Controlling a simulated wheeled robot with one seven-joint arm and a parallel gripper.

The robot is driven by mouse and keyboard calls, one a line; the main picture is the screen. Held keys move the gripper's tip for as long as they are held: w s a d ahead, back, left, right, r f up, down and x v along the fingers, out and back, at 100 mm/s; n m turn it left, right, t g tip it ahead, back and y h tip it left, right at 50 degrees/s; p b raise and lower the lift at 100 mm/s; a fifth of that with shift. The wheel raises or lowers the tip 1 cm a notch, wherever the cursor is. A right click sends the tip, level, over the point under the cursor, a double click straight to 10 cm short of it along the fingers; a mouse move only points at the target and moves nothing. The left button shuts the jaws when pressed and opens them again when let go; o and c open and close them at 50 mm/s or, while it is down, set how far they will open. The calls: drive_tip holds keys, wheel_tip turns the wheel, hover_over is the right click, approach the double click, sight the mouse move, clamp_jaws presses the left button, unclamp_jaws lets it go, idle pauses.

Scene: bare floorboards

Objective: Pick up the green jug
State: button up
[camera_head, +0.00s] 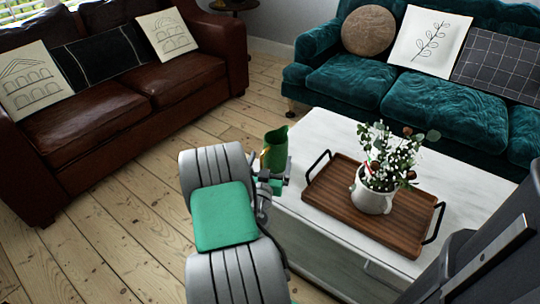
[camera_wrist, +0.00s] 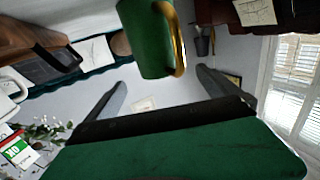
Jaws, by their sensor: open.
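The green jug (camera_head: 275,149) shows in the head view at the left edge of the white coffee table, with its lower part hidden by my gripper (camera_head: 271,183). In the wrist view the green jug (camera_wrist: 147,40) is at the top centre, with a gold handle on its right side. My gripper (camera_wrist: 161,78) is open, with its two dark fingers spread apart below the jug in that picture. No finger is seen closed on the jug. Whether a finger touches it, and what its base rests on, I cannot tell.
The white coffee table (camera_head: 321,223) carries a wooden tray (camera_head: 338,205) with black handles and a white flower pot (camera_head: 372,198). A teal sofa (camera_head: 345,82) stands behind it and a brown leather sofa (camera_head: 130,95) at left. Floorboards (camera_head: 120,210) between are clear.

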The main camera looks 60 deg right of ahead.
sight(275, 148)
drive_tip(key=p+x, duration=0.2)
drive_tip(key=x, duration=0.5)
drive_tip(key=shift+s+d, duration=0.1)
drive_tip(key=shift+d, duration=0.35)
drive_tip(key=shift+c, duration=0.4)
drive_tip(key=shift+f, duration=0.1)
drive_tip(key=c, duration=1.9)
drive_tip(key=shift+c, duration=0.8)
drive_tip(key=shift+r, duration=0.25)
